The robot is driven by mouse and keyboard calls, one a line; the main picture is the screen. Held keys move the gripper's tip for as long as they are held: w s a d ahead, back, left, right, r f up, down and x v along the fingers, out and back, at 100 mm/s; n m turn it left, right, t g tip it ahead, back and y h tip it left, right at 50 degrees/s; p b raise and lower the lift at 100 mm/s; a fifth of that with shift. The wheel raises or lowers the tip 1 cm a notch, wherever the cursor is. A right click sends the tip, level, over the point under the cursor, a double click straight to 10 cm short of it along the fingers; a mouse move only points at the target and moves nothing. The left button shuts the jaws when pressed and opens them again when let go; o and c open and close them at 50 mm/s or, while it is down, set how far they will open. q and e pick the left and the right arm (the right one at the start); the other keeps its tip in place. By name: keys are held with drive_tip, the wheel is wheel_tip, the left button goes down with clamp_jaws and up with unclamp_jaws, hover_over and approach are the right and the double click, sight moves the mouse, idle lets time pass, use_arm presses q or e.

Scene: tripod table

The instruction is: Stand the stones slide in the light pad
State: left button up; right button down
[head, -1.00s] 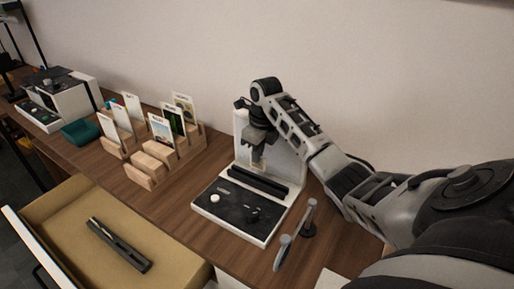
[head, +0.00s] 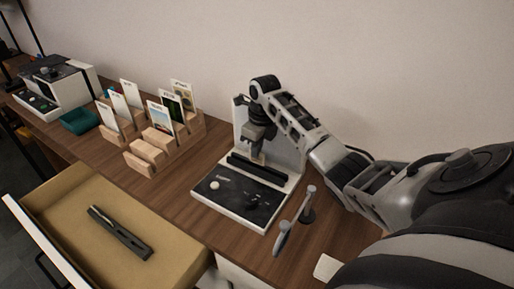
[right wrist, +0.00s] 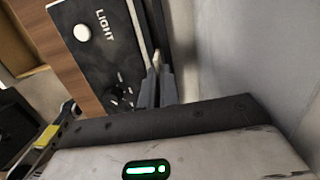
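The light pad (head: 222,200) stands on the wooden table, with a black top, a pale knob, a dark ledge and an upright pale back panel. The word LIGHT and the knob also show on the pad in the right wrist view (right wrist: 112,60). My right gripper (head: 257,155) points down just above the ledge, in front of the panel. In the right wrist view its fingers (right wrist: 158,85) are close together, with a thin pale edge by their tips; I cannot tell whether this is a slide. No stones label is readable. My left gripper is not in view.
Wooden racks (head: 145,158) with several upright picture cards stand left of the pad. A teal tray (head: 80,121) and a white-and-black device (head: 62,90) are further left. An open drawer (head: 75,205) holds a dark slotted object (head: 120,233). A small grey-topped post (head: 308,204) stands right of the pad.

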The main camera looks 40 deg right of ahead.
sight(256, 163)
drive_tip(key=shift+w+f, duration=0.1)
drive_tip(key=shift+f, duration=0.05)
idle(0.7)
drive_tip(key=shift+f, duration=1.35)
drive_tip(key=c, duration=1.6)
unclamp_jaws()
drive_tip(key=shift+o, duration=0.2)
drive_tip(key=shift+r, duration=0.1)
drive_tip(key=shift+r, duration=4.45)
